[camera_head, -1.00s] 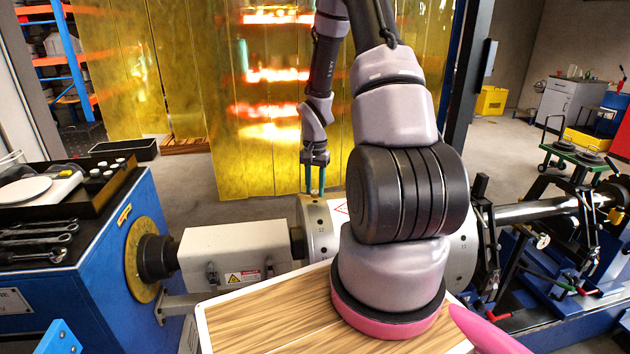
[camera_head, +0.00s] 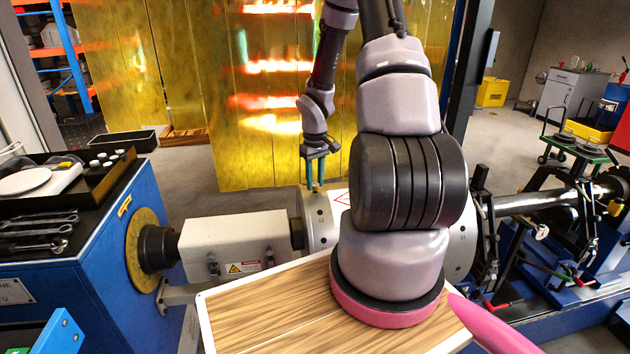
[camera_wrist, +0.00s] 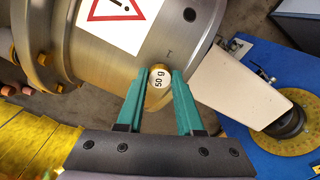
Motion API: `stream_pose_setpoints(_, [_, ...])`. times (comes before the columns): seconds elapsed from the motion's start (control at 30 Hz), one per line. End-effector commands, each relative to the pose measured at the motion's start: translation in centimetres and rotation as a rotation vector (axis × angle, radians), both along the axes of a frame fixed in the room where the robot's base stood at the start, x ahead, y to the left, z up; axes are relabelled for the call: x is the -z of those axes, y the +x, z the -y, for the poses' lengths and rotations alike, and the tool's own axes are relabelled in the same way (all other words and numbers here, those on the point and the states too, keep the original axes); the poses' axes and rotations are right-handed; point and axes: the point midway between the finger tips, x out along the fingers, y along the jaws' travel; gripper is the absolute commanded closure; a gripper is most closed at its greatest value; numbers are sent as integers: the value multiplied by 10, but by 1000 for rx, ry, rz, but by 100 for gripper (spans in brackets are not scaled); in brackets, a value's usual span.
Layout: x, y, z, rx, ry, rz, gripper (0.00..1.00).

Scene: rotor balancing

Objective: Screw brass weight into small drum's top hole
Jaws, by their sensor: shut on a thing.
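My gripper (camera_head: 315,187) points down at the top of the steel drum (camera_head: 320,222), near its left end in the head view. The weight sits right against the curved surface of the drum (camera_wrist: 150,45), beside a small engraved mark. The hole under the weight is hidden, so I cannot tell how deep the weight sits.
A white housing (camera_head: 235,243) and a yellow disc (camera_head: 147,248) on the blue machine stand to the left. A tool tray (camera_head: 105,185) lies on that machine. A wood-topped board (camera_head: 265,312) is in front. My arm hides much of the rotor.

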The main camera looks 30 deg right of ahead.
Motion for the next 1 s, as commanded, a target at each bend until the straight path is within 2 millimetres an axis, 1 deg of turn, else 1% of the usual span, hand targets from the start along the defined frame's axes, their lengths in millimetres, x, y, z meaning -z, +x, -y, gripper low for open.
stream_pose_setpoints(0.2, [0, 0, 1, -406, 1, 1, 100])
stream_pose_setpoints(0.3, [0, 0, 0, -554, 1, 0, 100])
stream_pose_setpoints(0.43, [0, 0, 1, -643, 0, 0, 100])
stream_pose_setpoints(0.7, [0, 0, 1, -651, 0, 0, 100])
stream_pose_setpoints(0.77, [0, 0, 1, -680, 0, 0, 100])
stream_pose_setpoints(0.87, [0, 0, 0, -815, 0, 1, 100])
stream_pose_setpoints(1.0, [0, 0, 1, -1076, 1, 1, 100])
